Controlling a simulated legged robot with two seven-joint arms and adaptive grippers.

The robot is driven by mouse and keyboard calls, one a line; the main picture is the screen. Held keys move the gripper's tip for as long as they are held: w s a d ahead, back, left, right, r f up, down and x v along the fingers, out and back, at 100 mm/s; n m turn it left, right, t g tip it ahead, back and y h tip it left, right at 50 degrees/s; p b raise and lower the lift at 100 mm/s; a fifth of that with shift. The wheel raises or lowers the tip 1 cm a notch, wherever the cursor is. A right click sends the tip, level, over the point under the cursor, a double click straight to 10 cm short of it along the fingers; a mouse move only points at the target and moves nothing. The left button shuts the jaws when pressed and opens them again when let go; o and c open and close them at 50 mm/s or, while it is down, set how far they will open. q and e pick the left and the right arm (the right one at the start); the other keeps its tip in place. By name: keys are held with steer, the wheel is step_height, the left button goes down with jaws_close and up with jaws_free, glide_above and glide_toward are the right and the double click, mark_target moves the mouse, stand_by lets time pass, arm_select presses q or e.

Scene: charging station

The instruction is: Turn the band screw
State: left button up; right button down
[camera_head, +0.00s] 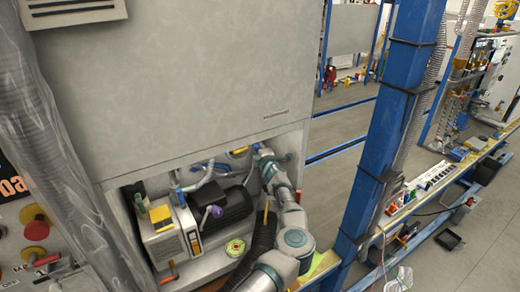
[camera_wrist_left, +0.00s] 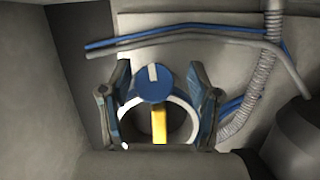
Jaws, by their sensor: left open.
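The band screw appears to be the round blue knob with a white stripe (camera_wrist_left: 153,83) in the left wrist view. It sits at the top of a pale ring (camera_wrist_left: 181,110), with a yellow strip (camera_wrist_left: 159,126) below it. My left gripper (camera_wrist_left: 159,74) is open, with one finger on each side of the knob and visible gaps between. In the head view my left gripper (camera_head: 257,153) reaches into the cabinet's lower opening, beside a small blue and yellow part (camera_head: 239,151). Its fingertips are too small there to make out clearly. My right gripper is not in view.
The opening holds a dark motor (camera_head: 225,207), a pale box unit (camera_head: 163,236) and a black corrugated hose (camera_head: 262,240) near my arm. The large grey panel (camera_head: 190,75) overhangs it. A blue post (camera_head: 395,125) stands to the right. In the wrist view, pipes (camera_wrist_left: 190,38) run above the knob.

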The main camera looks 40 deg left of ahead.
arm_select(q)
steer(key=v, duration=0.7)
steer(key=shift+d+f, duration=0.15)
steer(key=shift+d, duration=0.1)
steer(key=s+a+f+n+t+y+b, duration=0.1)
steer(key=s+a+f+y+b, duration=0.2)
steer(key=s+a, duration=0.5)
steer(key=d+f+m+t+h, duration=0.1)
steer(key=d+m+t+h, duration=0.35)
steer(key=d, duration=0.75)
steer(key=w+a+r, duration=0.1)
steer(key=w+a, duration=0.2)
steer(key=w+a+r+n+t+b, duration=0.1)
steer(key=w+a, duration=0.2)
steer(key=w, duration=0.1)
steer(key=w+a+r+t+b, duration=0.1)
steer(key=w+a, duration=0.2)
steer(key=a, duration=0.1)
steer(key=shift+w+r+t+h, duration=0.25)
steer(key=shift+w+r+h, duration=0.1)
steer(key=shift+w, duration=0.05)
steer(key=shift+w+a+r+b, duration=0.2)
steer(key=shift+w+r+b, duration=0.15)
steer(key=shift+w, duration=0.15)
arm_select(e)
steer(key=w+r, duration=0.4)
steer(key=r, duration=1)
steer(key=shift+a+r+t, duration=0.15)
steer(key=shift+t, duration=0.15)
